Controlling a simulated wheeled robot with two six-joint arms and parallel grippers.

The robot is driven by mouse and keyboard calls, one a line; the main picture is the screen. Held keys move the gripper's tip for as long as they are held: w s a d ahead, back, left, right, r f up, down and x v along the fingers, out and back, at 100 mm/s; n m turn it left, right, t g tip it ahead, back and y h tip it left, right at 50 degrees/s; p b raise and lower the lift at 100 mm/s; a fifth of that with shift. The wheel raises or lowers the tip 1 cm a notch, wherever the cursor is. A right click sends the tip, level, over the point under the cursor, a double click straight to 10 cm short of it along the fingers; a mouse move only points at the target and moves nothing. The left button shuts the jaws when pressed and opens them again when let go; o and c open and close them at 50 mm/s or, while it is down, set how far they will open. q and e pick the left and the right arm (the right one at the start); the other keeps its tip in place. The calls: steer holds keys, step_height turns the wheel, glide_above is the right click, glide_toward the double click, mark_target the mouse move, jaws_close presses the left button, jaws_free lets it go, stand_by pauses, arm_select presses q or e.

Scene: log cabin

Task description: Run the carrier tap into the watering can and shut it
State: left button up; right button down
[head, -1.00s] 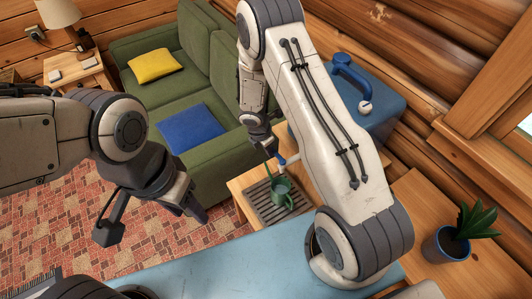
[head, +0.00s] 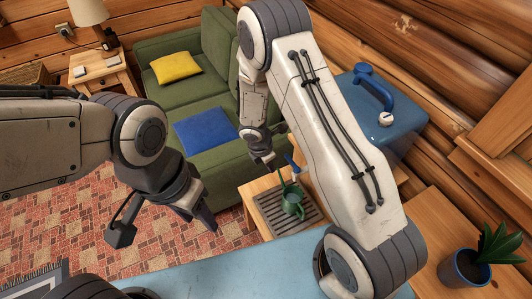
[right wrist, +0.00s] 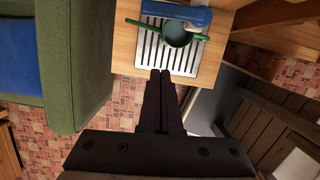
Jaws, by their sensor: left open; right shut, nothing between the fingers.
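The green watering can (head: 293,203) stands upright on a slatted metal grate, and it also shows in the right wrist view (right wrist: 176,38). The blue water carrier (head: 362,112) is behind my right arm, which hides part of it. Its blue tap lever (head: 291,164) shows just above the can; in the right wrist view the blue lever (right wrist: 178,13) lies crosswise over the can's edge. My right gripper (head: 268,160) is shut and empty, left of the lever and apart from it; its fingertips (right wrist: 160,74) point toward the grate. My left gripper (head: 163,222) is open and empty, far left. I cannot make out any water stream.
The metal grate (head: 268,215) lies on a small wooden table (head: 252,190). A green sofa (head: 225,60) with yellow and blue cushions is behind. A potted plant (head: 465,268) stands at the right. A pale blue surface (head: 220,278) is in front.

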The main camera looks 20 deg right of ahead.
mark_target(292, 163)
steer(key=w+p+v, duration=0.1)
steer(key=v, duration=0.8)
steer(key=w+d+f+h+b, duration=0.1)
steer(key=d+f+b, duration=0.5)
steer(key=b, duration=0.8)
steer(key=shift+w+d+f+h, duration=0.3)
steer(key=shift+w+f, duration=0.15)
steer(key=shift+f, duration=1)
